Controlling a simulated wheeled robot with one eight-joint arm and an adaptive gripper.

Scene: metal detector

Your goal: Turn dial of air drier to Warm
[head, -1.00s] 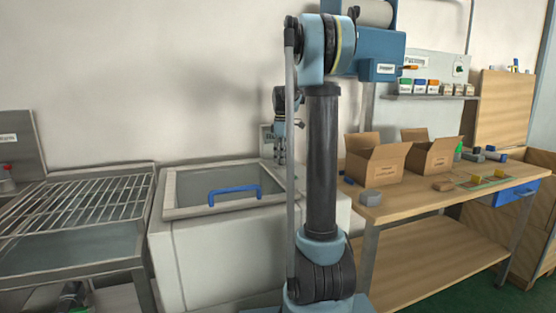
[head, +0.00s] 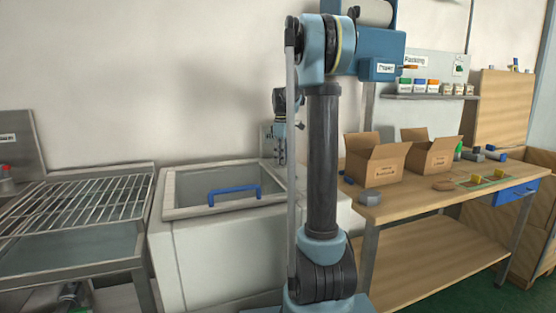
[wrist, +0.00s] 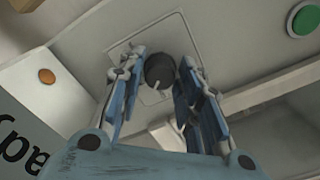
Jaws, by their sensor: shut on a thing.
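The dial (wrist: 159,71) is a dark round knob with a light pointer mark, set on a pale square plate of the drier's panel in the wrist view. My gripper (wrist: 162,63) has its blue fingers on both sides of the dial and is shut on it. In the head view my gripper (head: 282,150) points down at the back right of the white drier (head: 178,250), partly beside my arm. The dial is hidden there. I see no legible setting marks around the dial.
In the wrist view an orange button (wrist: 47,76) and a green button (wrist: 303,20) flank the dial. A wire rack (head: 80,205) stands left; a wooden table (head: 400,205) with open boxes stands right.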

